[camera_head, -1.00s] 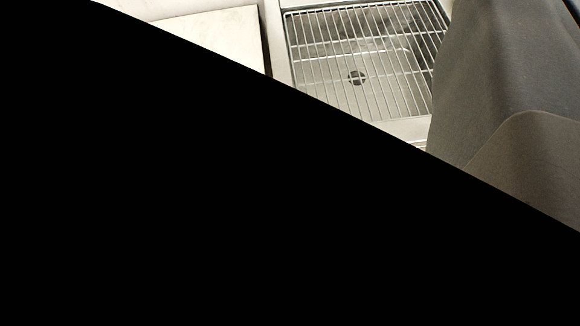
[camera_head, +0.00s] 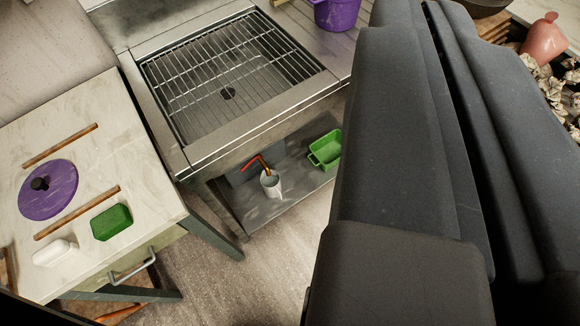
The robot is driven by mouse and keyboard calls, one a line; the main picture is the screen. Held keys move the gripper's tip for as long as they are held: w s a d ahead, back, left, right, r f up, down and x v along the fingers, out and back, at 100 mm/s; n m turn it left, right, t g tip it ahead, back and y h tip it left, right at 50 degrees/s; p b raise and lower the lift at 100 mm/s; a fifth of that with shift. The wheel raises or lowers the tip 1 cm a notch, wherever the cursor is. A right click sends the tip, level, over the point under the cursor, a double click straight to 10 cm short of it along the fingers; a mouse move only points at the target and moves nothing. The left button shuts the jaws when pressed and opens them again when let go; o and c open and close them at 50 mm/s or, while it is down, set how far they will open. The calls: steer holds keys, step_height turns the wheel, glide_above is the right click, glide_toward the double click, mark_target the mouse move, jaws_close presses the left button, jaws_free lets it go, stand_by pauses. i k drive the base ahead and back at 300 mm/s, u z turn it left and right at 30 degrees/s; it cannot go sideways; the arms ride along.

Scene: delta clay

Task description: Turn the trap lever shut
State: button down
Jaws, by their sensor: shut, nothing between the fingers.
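A small red lever (camera_head: 251,163) sits on a short copper-coloured pipe (camera_head: 263,165) under the steel sink (camera_head: 215,148). The pipe's end is just above a white cup (camera_head: 271,184) on the lower shelf. The lever is tilted, its free end to the lower left; I cannot tell whether it stands open or shut. My gripper (camera_head: 445,110) is the large dark grey form at the right, close to the camera. Its two halves look closed together, and I see nothing held. It appears apart from the lever. Its tips are not clearly in view.
A green tray (camera_head: 326,150) lies on the lower shelf (camera_head: 238,205). At left, a counter (camera_head: 85,160) holds a purple lid (camera_head: 48,190), wooden sticks and a green block (camera_head: 111,222). A purple pot (camera_head: 336,12) stands beside the sink. The floor (camera_head: 240,280) in front is clear.

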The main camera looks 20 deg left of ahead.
mark_target(259, 157)
steer(key=z, duration=0.35)
steer(key=k, duration=1.45)
steer(key=u, duration=0.75)
steer(key=i, duration=1)
steer(key=z, duration=0.05)
